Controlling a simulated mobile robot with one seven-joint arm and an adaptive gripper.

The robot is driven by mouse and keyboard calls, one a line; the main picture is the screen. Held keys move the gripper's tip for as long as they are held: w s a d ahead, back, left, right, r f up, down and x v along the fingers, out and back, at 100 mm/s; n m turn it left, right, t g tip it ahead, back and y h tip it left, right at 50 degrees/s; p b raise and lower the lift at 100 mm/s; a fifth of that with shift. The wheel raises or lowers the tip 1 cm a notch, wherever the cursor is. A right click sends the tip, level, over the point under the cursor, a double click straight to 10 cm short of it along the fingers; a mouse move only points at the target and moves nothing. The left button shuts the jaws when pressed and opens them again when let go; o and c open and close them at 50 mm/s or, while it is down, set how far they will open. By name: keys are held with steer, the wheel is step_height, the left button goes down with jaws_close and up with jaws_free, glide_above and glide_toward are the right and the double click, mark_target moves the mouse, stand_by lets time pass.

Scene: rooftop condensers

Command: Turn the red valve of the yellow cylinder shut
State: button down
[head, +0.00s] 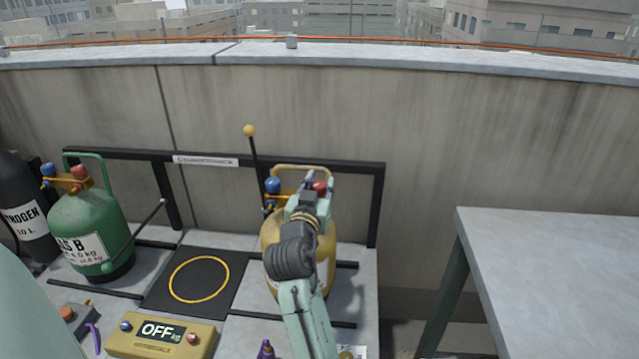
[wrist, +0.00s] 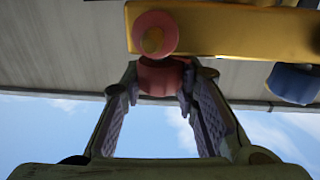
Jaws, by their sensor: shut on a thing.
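The yellow cylinder (head: 271,234) stands at the right end of the black rack, largely covered by my arm in the head view. Its red valve (head: 320,186) shows at the top beside a blue valve (head: 272,186). In the wrist view the red valve (wrist: 157,76) sits between the fingertips of my gripper (wrist: 160,84), which is shut on it. A round red end with a yellow centre and the yellow manifold bar (wrist: 230,28) lie just above it. The blue valve (wrist: 293,83) is apart at the right. In the head view my gripper (head: 312,184) is at the cylinder's top.
A green cylinder (head: 92,232) with blue and red valves stands at the left, with a dark nitrogen cylinder (head: 25,225) beyond. A black scale plate (head: 195,304) and yellow display (head: 162,338) reading OFF are between. A grey table (head: 560,262) stands at the right. A wall is behind.

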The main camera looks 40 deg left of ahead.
steer(key=m+t+h+b, duration=0.1)
steer(key=m+h, duration=0.1)
steer(key=h, duration=0.1)
steer(key=m+h+b, duration=0.2)
steer(key=h, duration=0.1)
steer(key=shift+a+f+m+t+h+b, duration=0.2)
steer(key=shift+m+t+h+b, duration=0.1)
steer(key=shift+t+h, duration=0.1)
steer(key=shift+d+r+m+g+h+b, duration=0.15)
steer(key=shift+m+h+b, duration=0.7)
steer(key=shift+h, duration=0.65)
steer(key=shift+m+g+h+b, duration=0.15)
steer(key=shift+m+h+b, duration=0.4)
steer(key=shift+m+h, duration=0.75)
steer(key=shift+h, duration=0.5)
steer(key=c, duration=1.2)
jaws_free()
steer(key=v, duration=1.2)
steer(key=shift+r, duration=0.2)
